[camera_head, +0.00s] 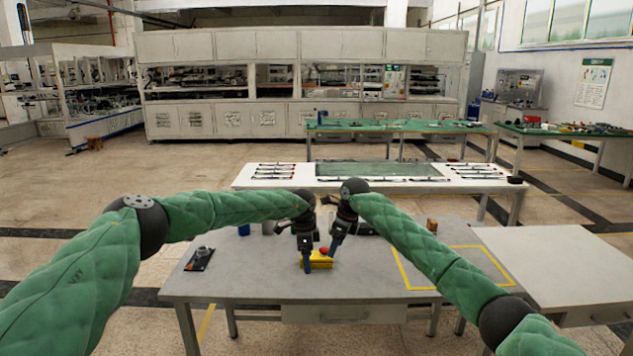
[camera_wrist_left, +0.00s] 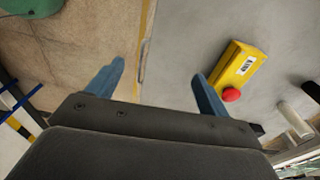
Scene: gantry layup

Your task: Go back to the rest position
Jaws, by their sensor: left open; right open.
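My left gripper (camera_head: 307,268) hangs over the front middle of the grey table (camera_head: 240,283), fingers pointing down. In the left wrist view its two blue fingers (camera_wrist_left: 160,85) are spread apart with nothing between them. A yellow box with a red button (camera_head: 320,260) sits on the table just beside it. In the left wrist view the yellow box (camera_wrist_left: 238,68) lies to the right of the right finger, outside the jaws. My right gripper (camera_head: 334,246) is close to the right of the left one, pointing down near the box. Its jaws look empty, with the fingertips small in view.
A dark device (camera_head: 200,258) lies at the table's left. A blue cup (camera_head: 244,229) and a small brown block (camera_head: 432,225) stand towards the back. A yellow taped outline (camera_head: 455,268) at the right is empty. A white table (camera_head: 560,268) adjoins at the right.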

